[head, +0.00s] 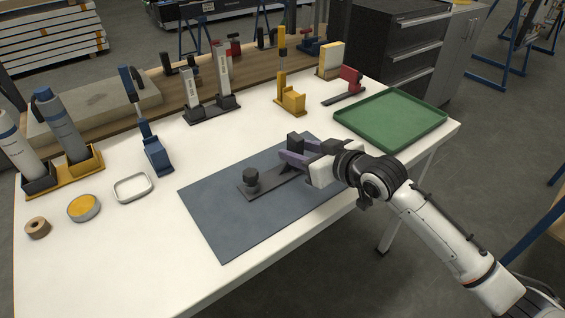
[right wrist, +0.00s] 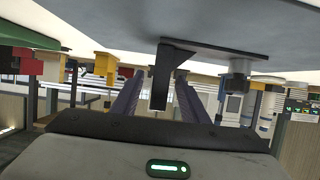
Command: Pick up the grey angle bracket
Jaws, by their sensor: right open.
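The angle bracket (right wrist: 163,75) is a dark grey L shape in the right wrist view, which shows the scene upside down. Its upright leg stands from the mat (head: 222,215) and appears between the fingers of my right gripper (right wrist: 158,98). In the head view, my right gripper (head: 287,153) is low over the right part of the mat with its purple fingers apart. A dark block (head: 295,139) by the fingers looks like the bracket's upper end; the fingers hide much of it. I cannot tell whether a finger touches it. My left gripper is not in view.
A green tray (head: 391,120) lies at the right. Tool holders line the back. The table (head: 150,240) is clear at the front left.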

